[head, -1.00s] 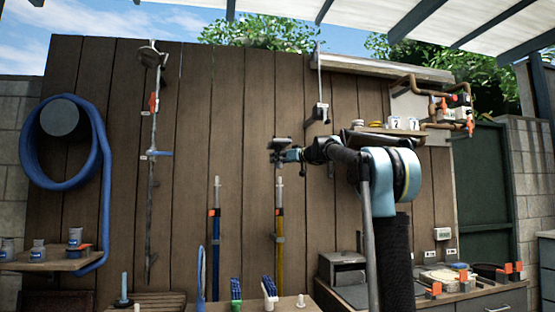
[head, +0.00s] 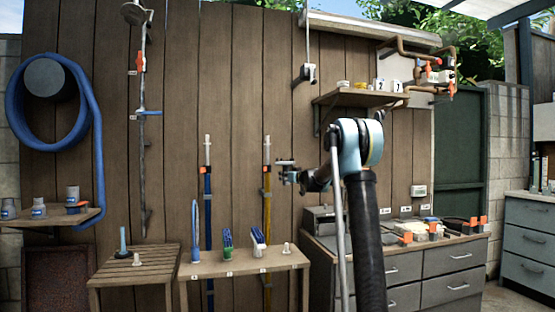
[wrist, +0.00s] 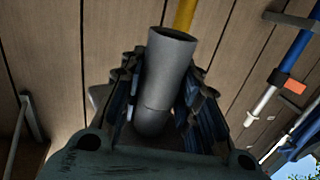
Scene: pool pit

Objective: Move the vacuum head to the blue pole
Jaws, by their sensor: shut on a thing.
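My gripper (wrist: 163,98) is shut on a grey tubular piece, which I take for the vacuum head (wrist: 168,72); only its round tube shows in the wrist view. In the head view my gripper (head: 290,175) is small, with a dark piece at its tip, just right of the yellow pole (head: 267,185) and below that pole's top. The blue pole (head: 207,190) stands upright against the wall, farther left. In the wrist view the blue pole (wrist: 301,53) is at the right, with an orange clip and pale tip, apart from the held piece. The yellow pole (wrist: 185,14) shows behind the tube.
A wooden bench (head: 245,261) with brushes stands below the poles. A slatted table (head: 135,266) is left of it. A grey drawer counter (head: 400,262) stands at the right, under a wall shelf (head: 358,98). The wall between the poles is bare.

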